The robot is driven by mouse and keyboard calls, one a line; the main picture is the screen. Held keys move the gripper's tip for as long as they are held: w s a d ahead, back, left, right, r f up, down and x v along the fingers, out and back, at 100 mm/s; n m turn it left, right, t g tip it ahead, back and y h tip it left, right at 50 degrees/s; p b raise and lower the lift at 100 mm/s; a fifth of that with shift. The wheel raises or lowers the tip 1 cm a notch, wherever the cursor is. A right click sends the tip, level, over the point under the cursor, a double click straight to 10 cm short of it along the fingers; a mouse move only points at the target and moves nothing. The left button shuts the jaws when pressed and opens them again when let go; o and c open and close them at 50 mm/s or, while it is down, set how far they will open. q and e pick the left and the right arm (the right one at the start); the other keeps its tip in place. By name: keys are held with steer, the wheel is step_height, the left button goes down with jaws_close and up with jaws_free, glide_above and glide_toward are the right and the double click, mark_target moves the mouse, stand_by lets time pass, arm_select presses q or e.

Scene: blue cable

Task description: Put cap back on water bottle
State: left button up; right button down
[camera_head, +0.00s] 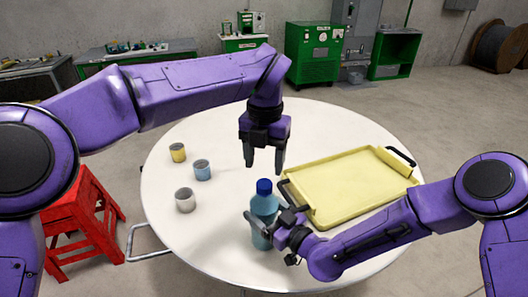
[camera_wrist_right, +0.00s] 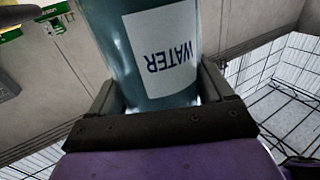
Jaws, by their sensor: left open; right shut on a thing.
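The blue-green water bottle (camera_head: 264,204) stands upright near the front of the round white table. In the right wrist view the bottle (camera_wrist_right: 120,50) shows its white label reading WATER, upside down. A dark blue cap (camera_head: 264,186) sits on top of the bottle; whether it is screwed on cannot be told. My right gripper (camera_head: 262,226) is shut on the bottle's body from the right. My left gripper (camera_head: 265,168) is open and points down just above the cap, its fingertips apart and empty. Whether the bottle's base touches the table is unclear.
The round table (camera_head: 215,235) also bears a yellow tray (camera_head: 345,185) with dark handles on the right. A red stool (camera_head: 85,215) stands beside the table.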

mark_target(264, 184)
arm_select(q)
steer(key=n, duration=0.2)
steer(key=r+n, duration=0.1)
steer(key=n, duration=0.4)
steer(key=shift+r+n, duration=0.3)
steer(key=shift+r, duration=0.1)
step_height(264, 184, down, 8)
steer(key=shift+w+f, duration=0.1)
steer(key=c, duration=1.1)
steer(key=shift+o, duration=0.2)
steer(key=m, duration=0.5)
steer(key=o, duration=1.2)
steer(key=shift+o, duration=0.2)
